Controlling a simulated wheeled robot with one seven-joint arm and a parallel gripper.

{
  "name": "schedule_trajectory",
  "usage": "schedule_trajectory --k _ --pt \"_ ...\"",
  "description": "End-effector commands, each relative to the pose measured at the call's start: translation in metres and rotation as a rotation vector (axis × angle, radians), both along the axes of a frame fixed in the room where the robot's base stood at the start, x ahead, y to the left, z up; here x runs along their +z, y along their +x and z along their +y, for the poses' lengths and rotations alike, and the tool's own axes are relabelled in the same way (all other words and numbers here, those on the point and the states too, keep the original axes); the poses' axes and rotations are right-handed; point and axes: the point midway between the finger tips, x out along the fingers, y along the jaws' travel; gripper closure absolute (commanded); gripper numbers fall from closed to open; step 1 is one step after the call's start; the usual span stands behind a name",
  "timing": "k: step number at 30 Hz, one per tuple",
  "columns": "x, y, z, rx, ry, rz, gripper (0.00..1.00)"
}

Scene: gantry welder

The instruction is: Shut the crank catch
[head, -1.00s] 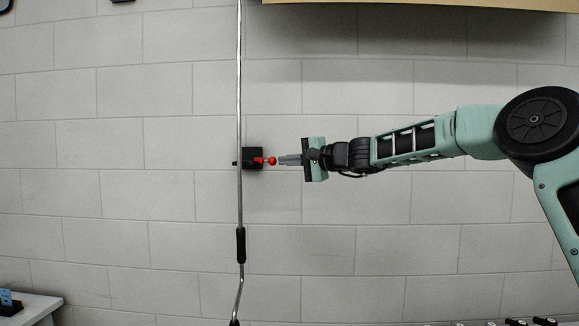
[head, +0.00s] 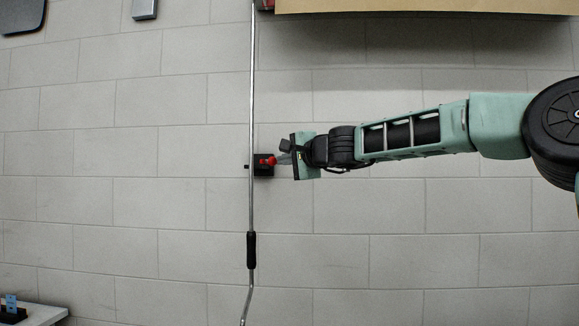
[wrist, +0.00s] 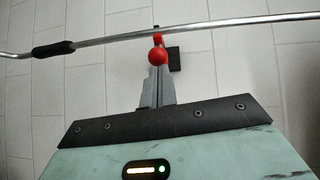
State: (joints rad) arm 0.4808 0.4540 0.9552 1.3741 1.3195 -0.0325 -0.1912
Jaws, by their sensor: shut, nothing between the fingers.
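The catch is a small black block (head: 265,171) on the wall beside a long upright metal crank rod (head: 252,100). Its red lever ends in a round knob (head: 271,160), which lies over the block's face. In the wrist view the red knob (wrist: 158,56) is at the fingertips, with its short red arm reaching to the rod (wrist: 215,24) and the black block (wrist: 174,59) just behind. My gripper (head: 284,159) is shut and empty, its tips at the knob's right side. They appear to touch it, but contact is not certain.
The crank rod has a black grip (head: 251,250) lower down and bends below it. A wooden panel (head: 420,5) juts out at the top. A table corner (head: 40,312) shows at lower left. The block wall around the catch is bare.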

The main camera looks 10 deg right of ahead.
Motion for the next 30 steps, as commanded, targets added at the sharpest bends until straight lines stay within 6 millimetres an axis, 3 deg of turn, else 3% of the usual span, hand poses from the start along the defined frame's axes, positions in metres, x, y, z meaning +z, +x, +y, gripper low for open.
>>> schedule_trajectory --k 16,30 --pt "0.002 -0.003 0.028 -0.173 -0.001 0.0 1.0" --pt "0.007 0.005 0.077 -0.515 -0.002 0.005 1.0"
